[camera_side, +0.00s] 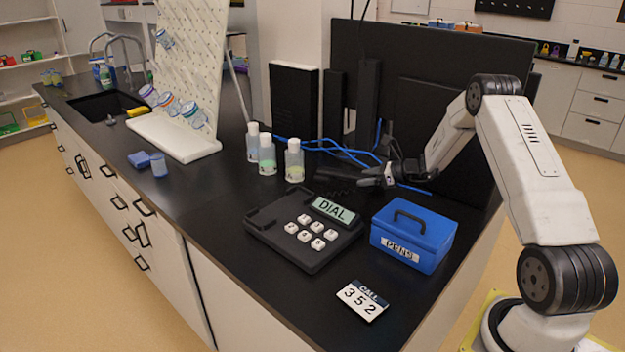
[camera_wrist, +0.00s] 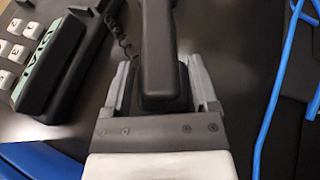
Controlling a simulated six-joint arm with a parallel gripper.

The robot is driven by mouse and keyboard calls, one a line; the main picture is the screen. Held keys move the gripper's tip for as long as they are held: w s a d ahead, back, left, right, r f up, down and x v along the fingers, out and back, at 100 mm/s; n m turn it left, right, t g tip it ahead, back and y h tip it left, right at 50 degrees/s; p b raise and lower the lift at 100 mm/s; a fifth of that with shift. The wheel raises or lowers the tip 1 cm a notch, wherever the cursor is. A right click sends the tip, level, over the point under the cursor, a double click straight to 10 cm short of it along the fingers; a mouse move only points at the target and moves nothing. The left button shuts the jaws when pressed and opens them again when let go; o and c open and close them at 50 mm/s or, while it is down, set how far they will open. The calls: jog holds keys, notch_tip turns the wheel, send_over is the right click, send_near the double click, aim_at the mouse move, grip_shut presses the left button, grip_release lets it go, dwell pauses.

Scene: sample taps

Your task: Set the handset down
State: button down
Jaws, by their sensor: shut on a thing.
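The dark handset (camera_wrist: 158,45) is between the fingers of my gripper (camera_wrist: 160,72), which is shut on it, in the wrist view. A coiled cord (camera_wrist: 122,30) hangs beside it. In the side view the handset (camera_side: 335,174) is a dark shape left of my gripper (camera_side: 388,175), behind the phone base; whether it touches the counter I cannot tell. The black phone base (camera_side: 290,252) lies on the counter with white keys and a display (camera_side: 333,210) reading "DIAL". The cradle (camera_side: 262,218) at its left shows no handset on it.
A blue box (camera_side: 412,237) marked "PENS" stands right of the phone base. A card (camera_side: 361,300) reading "CALL 352" lies in front. Several bottles (camera_side: 267,155) stand behind the base. Blue cables (camera_side: 340,152) run along the back.

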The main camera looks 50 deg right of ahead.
jog(key=shift+w+f, duration=0.1)
jog(key=shift+f, duration=1.5)
jog(key=shift+f, duration=0.1)
grip_release()
jog(key=shift+s+d+r, duration=0.2)
jog(key=shift+s+r, duration=0.1)
jog(key=shift+s, duration=0.1)
jog(key=v, duration=1.1)
